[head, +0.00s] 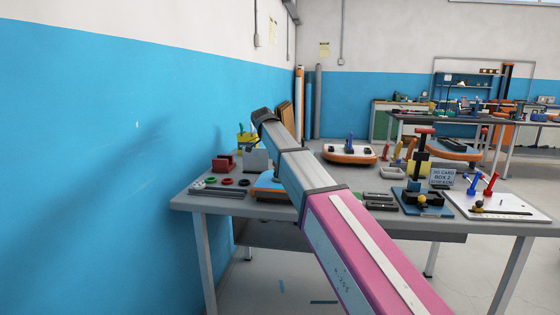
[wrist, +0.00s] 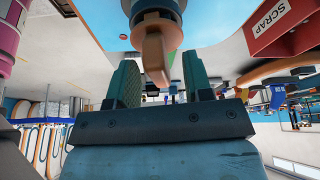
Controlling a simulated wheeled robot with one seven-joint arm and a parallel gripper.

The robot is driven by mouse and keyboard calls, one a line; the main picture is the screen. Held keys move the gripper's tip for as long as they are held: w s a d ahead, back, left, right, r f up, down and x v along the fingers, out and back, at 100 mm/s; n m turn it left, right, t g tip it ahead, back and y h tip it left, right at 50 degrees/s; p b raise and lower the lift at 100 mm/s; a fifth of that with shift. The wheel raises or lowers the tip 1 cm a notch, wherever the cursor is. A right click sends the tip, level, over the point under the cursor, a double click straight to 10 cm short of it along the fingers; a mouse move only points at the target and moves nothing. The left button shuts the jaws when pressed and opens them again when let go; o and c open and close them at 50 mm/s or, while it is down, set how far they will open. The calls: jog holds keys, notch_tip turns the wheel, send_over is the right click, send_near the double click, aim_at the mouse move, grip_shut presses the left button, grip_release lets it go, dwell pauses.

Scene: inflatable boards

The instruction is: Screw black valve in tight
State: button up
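In the wrist view my gripper (wrist: 160,80) is open, its two teal fingers spread apart. An orange-brown knob or handle (wrist: 152,55) is near the gap between the fingers, and I see no finger touching it. The handle hangs from a dark round fitting (wrist: 150,5) at the top edge; this may be the black valve, but I cannot tell. A pale blue board surface (wrist: 105,12) surrounds it. In the head view a blue board with an orange edge (head: 268,188) lies on the bench, partly hidden by my arm. My fingers are hidden in that view.
The grey bench (head: 275,211) holds a red bin (head: 223,163), rings, a white-topped orange board (head: 348,152), a black-and-red pump (head: 423,170) and a white tool board (head: 500,203). The bin marked SCRAP (wrist: 285,25) is close in the wrist view. A blue wall (head: 110,160) bounds the left.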

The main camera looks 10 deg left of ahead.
jog(key=shift+r, duration=0.1)
jog(key=shift+r, duration=2.45)
jog(key=n+t, duration=0.1)
jog(key=n, duration=0.1)
jog(key=shift+s+n, duration=0.1)
jog(key=shift+n, duration=0.2)
jog(key=shift+n+y, duration=0.3)
jog(key=shift+n, duration=0.5)
jog(key=shift+t, duration=0.3)
